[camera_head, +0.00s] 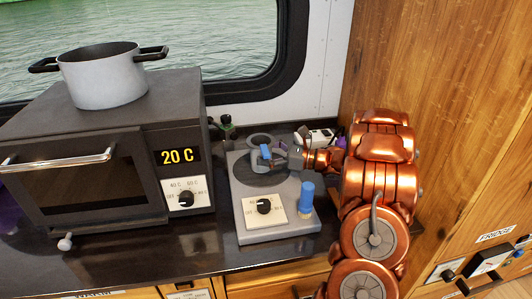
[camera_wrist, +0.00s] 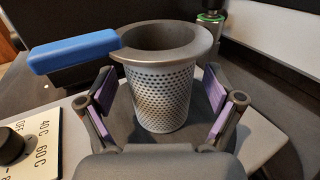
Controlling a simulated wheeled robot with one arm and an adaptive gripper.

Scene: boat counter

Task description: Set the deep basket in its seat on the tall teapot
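The deep basket (camera_wrist: 163,95) is a perforated metal cup with a wide grey rim, upright in the wrist view. A blue handle (camera_wrist: 75,50) sticks out left at rim height and appears joined to it. In the head view the basket's grey rim (camera_head: 262,138) shows over the dark round plate of the grey hotplate unit. My gripper (camera_wrist: 160,95) is open, its purple-padded fingers on either side of the basket with visible gaps. I cannot tell whether the basket stands on the plate. I cannot make out the tall teapot in either view.
An oven (camera_head: 100,150) with a pot (camera_head: 103,78) on top stands left. A small green-and-black item (camera_head: 226,125) and a white item (camera_head: 320,138) stand behind. A wooden wall (camera_head: 450,80) is at right.

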